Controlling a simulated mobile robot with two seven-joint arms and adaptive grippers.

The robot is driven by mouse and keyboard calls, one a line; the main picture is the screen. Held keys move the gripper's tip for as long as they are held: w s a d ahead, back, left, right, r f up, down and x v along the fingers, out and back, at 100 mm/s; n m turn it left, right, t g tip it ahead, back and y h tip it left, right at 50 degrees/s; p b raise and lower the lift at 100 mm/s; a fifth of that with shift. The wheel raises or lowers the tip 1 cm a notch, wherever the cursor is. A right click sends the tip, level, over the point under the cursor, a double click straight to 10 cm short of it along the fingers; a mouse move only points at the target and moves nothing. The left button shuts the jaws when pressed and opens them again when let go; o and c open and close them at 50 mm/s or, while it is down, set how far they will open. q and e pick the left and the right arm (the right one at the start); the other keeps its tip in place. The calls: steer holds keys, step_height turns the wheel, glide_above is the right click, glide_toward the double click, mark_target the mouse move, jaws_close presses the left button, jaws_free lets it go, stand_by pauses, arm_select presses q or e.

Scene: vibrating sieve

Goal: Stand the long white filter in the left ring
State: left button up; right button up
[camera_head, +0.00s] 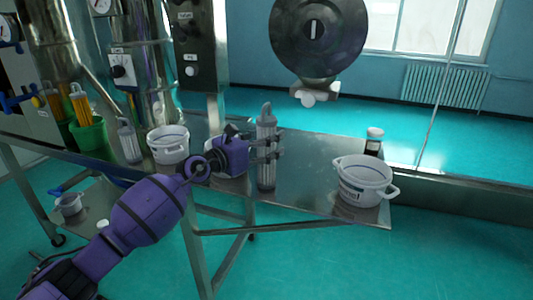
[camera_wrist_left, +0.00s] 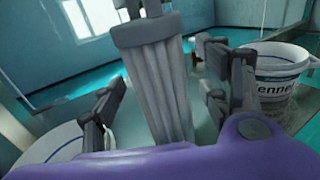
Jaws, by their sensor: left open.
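A long white filter (camera_head: 266,160), pleated with a grey cap, stands nearly upright at the front edge of the metal table. My left gripper (camera_head: 272,147) reaches it from the left, its fingers at the upper half of the filter. In the left wrist view the filter (camera_wrist_left: 160,85) is between the open fingers (camera_wrist_left: 160,100), with a gap visible on the left side. A second filter (camera_head: 129,141) stands further left, beside a white bucket. I cannot make out a left ring. My right gripper is not in view.
A white bucket (camera_head: 168,152) stands left of my gripper. A labelled white bucket (camera_head: 362,192) and a dark bottle with a white lid (camera_head: 374,143) are on the right. The metal table (camera_head: 308,180) is clear between filter and labelled bucket.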

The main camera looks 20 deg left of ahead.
arm_select(q)
steer(key=shift+w+d+f, duration=0.15)
steer(key=shift+w+d, duration=0.05)
steer(key=shift+w, duration=0.2)
steer(key=c, duration=1.5)
